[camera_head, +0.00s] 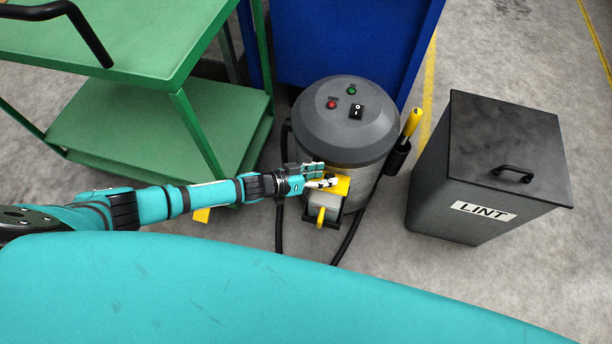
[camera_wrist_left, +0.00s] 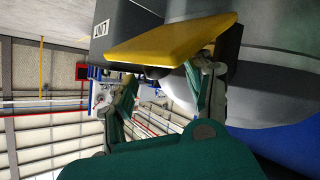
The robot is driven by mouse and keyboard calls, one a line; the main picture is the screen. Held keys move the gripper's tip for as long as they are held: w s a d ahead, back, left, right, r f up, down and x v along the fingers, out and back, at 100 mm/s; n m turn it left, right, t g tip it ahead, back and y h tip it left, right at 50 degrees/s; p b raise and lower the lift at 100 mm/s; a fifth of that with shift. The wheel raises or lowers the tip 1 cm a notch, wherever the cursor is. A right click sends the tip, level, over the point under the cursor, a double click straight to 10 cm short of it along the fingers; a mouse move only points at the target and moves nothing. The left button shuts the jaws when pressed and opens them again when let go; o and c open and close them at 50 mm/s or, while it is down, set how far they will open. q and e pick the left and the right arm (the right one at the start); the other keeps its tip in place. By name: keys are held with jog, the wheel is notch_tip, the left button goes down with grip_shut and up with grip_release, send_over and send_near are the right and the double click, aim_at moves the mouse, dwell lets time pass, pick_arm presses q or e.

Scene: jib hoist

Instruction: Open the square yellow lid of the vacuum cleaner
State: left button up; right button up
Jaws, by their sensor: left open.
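The vacuum cleaner (camera_head: 368,140) is a grey drum with a darker domed top, standing on the floor. Its square yellow lid (camera_head: 342,186) is on the side facing me, partly covered by my left gripper. My left gripper (camera_head: 322,177) is open at the lid. In the left wrist view the yellow lid (camera_wrist_left: 170,38) stands out at an angle across the top. One finger of the gripper (camera_wrist_left: 165,75) is close to the lid's edge at the right; I cannot tell if it touches. The other finger is apart from the lid. My right gripper is not in view.
A grey lint bin (camera_head: 490,165) with a black handle stands to the right. A green cart (camera_head: 150,130) stands at the left, a blue cabinet (camera_head: 345,40) behind. A yellow-handled tool (camera_head: 412,122) and dark hoses flank the drum.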

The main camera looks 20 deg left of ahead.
pick_arm(q)
jog(key=v, duration=1)
jog(key=shift+a, duration=0.2)
jog(key=shift+s+r, duration=0.1)
jog(key=shift+s, duration=0.05)
jog(key=shift+c, duration=0.2)
